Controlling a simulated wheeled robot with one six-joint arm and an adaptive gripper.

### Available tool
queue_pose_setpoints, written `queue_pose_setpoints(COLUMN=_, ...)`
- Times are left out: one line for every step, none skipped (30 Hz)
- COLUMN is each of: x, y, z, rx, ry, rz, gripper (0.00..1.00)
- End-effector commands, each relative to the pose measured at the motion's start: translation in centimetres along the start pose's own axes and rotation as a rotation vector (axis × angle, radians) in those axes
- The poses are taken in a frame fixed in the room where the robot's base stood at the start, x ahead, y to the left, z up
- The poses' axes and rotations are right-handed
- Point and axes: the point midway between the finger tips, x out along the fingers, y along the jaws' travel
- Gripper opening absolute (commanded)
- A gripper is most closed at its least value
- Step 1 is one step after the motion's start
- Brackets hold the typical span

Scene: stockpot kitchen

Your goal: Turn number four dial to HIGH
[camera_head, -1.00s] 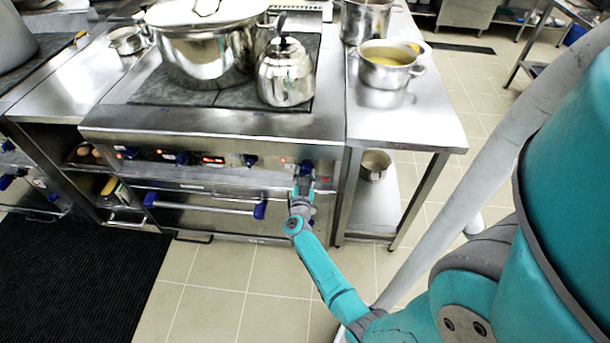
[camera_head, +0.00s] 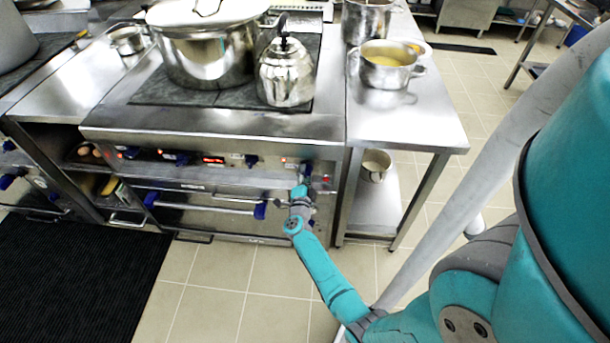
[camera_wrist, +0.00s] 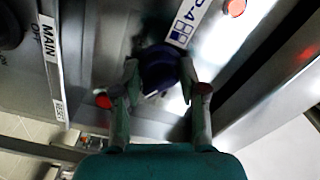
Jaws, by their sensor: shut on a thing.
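The number four dial is a dark blue knob (camera_wrist: 158,68) in the wrist view, on the steel front panel beside a label ending in "-4" (camera_wrist: 186,24). My gripper (camera_wrist: 158,84) has one finger on each side of the knob and is shut on it. In the head view my gripper (camera_head: 304,172) is at the right end of the stove's control panel and mostly covers this dial. The dial's pointer and its HIGH mark cannot be made out.
A kettle (camera_head: 286,72) and a large stockpot (camera_head: 208,50) stand on the stove above the panel. A "MAIN" label (camera_wrist: 48,40) is left of the dial. The oven handle (camera_head: 205,205) runs below. A steel table (camera_head: 430,125) adjoins on the right.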

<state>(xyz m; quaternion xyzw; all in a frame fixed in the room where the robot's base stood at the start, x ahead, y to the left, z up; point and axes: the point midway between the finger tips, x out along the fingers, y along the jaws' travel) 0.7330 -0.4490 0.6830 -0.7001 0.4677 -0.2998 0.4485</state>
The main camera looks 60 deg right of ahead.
Motion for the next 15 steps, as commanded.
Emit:
queue_pose_setpoints(x=-0.02, y=0.04, z=-0.03, rx=0.042, ry=0.001, rz=0.001, gripper=0.07)
queue_pose_setpoints(x=-0.02, y=0.04, z=-0.03, rx=0.070, ry=0.001, rz=0.001, gripper=0.07)
queue_pose_setpoints(x=-0.02, y=0.03, z=-0.04, rx=0.108, ry=0.001, rz=0.001, gripper=0.07)
queue_pose_setpoints(x=-0.02, y=0.03, z=-0.04, rx=0.136, ry=0.001, rz=0.001, gripper=0.07)
queue_pose_setpoints(x=-0.02, y=0.03, z=-0.04, rx=0.165, ry=0.001, rz=0.001, gripper=0.07)
queue_pose_setpoints(x=-0.02, y=0.02, z=-0.04, rx=0.203, ry=0.001, rz=0.001, gripper=0.07)
queue_pose_setpoints(x=-0.02, y=0.02, z=-0.04, rx=0.231, ry=0.001, rz=0.001, gripper=0.07)
queue_pose_setpoints(x=-0.02, y=0.01, z=-0.04, rx=0.260, ry=0.001, rz=0.001, gripper=0.07)
queue_pose_setpoints(x=-0.03, y=0.01, z=-0.04, rx=0.298, ry=0.001, rz=0.001, gripper=0.07)
queue_pose_setpoints(x=-0.03, y=0.01, z=-0.05, rx=0.326, ry=0.001, rz=0.001, gripper=0.07)
queue_pose_setpoints(x=-0.03, y=0.00, z=-0.05, rx=0.355, ry=0.001, rz=0.001, gripper=0.07)
queue_pose_setpoints(x=-0.03, y=0.00, z=-0.05, rx=0.393, ry=0.001, rz=0.001, gripper=0.07)
queue_pose_setpoints(x=-0.03, y=0.00, z=-0.06, rx=0.421, ry=0.001, rz=0.001, gripper=0.07)
queue_pose_setpoints(x=-0.03, y=0.00, z=-0.06, rx=0.450, ry=0.001, rz=0.001, gripper=0.07)
queue_pose_setpoints(x=-0.03, y=0.00, z=-0.06, rx=0.487, ry=0.001, rz=0.001, gripper=0.07)
